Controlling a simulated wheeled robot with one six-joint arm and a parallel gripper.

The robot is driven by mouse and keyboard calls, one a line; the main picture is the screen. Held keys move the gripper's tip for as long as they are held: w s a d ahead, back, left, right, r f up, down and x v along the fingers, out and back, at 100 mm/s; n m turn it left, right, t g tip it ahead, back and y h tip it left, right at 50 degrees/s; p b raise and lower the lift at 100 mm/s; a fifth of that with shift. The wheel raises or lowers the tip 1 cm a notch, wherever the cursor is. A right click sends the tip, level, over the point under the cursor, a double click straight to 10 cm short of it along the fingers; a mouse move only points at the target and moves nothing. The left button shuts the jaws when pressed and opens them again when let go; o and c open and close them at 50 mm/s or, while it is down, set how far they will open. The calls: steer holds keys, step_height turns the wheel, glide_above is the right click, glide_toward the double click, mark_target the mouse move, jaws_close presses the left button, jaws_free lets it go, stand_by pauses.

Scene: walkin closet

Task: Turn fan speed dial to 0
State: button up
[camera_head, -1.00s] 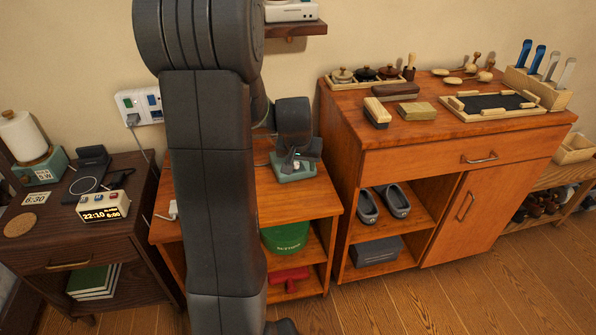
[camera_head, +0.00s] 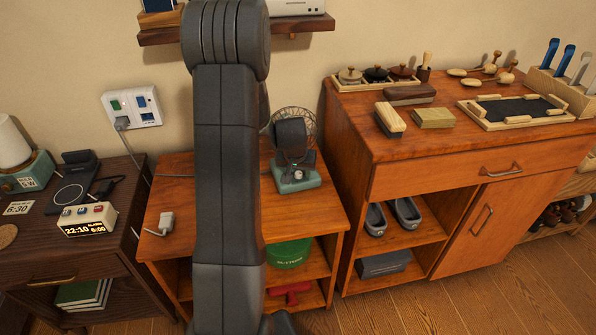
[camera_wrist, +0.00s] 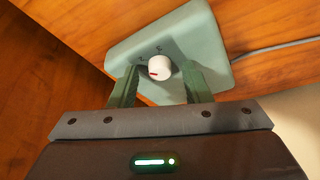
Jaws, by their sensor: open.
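The desk fan (camera_head: 310,130) stands on the low wooden shelf unit, with a round wire cage and a pale green base (camera_head: 298,182). In the wrist view the base (camera_wrist: 205,35) fills the upper middle. Its white speed dial (camera_wrist: 162,65) has a red mark at the lower left of its face. My gripper (camera_wrist: 159,72) is open, with one finger on each side of the dial. I cannot tell whether the fingers touch it. In the head view my dark wrist hides part of the fan.
A taller cabinet (camera_head: 440,165) stands close on the right. A wall shelf (camera_head: 300,26) hangs above. A nightstand with a clock (camera_head: 88,219) is at left.

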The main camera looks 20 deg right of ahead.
jaws_close()
